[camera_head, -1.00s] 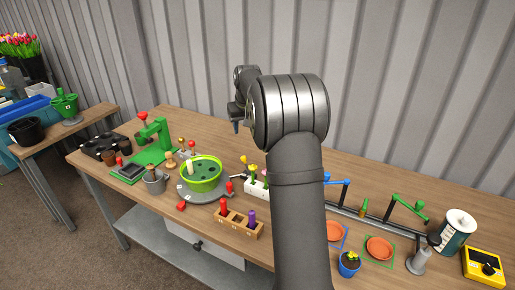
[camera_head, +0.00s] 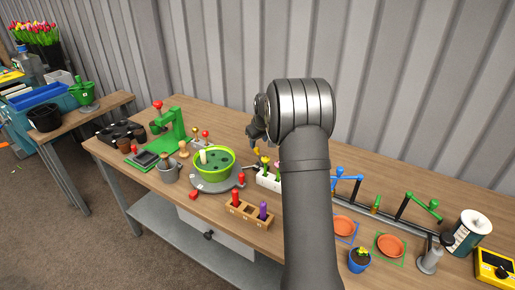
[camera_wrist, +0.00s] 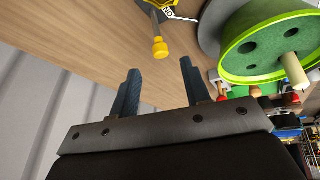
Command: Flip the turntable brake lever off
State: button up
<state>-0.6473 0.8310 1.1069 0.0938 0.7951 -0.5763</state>
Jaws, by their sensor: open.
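The brake lever (camera_wrist: 157,24) is a short rod with a yellow knob at its end, on a yellow-and-black base with a partly visible label in the wrist view. Beside it is the grey turntable (camera_wrist: 211,24), which carries a green bowl (camera_wrist: 262,42); the turntable also shows in the head view (camera_head: 217,186). My gripper (camera_wrist: 161,70) is open and empty. The lever's knob appears beyond the gap between the fingertips, with no contact seen. In the head view my gripper (camera_head: 257,137) is above the bench behind the bowl, partly hidden by my arm.
A white planter (camera_head: 269,181) with flowers and a wooden block (camera_head: 248,214) with red and purple pegs are near the turntable. A green press (camera_head: 172,128) is to the left. Bare bench (camera_head: 222,117) lies along the back by the corrugated wall.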

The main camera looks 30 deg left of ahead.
aim_at(257, 149)
jog(key=x, duration=0.5)
jog(key=shift+w+a+f, duration=0.1)
jog(key=shift+w+f, duration=0.05)
jog(key=shift+f, duration=0.15)
jog(key=shift+c, duration=0.4)
grip_shut()
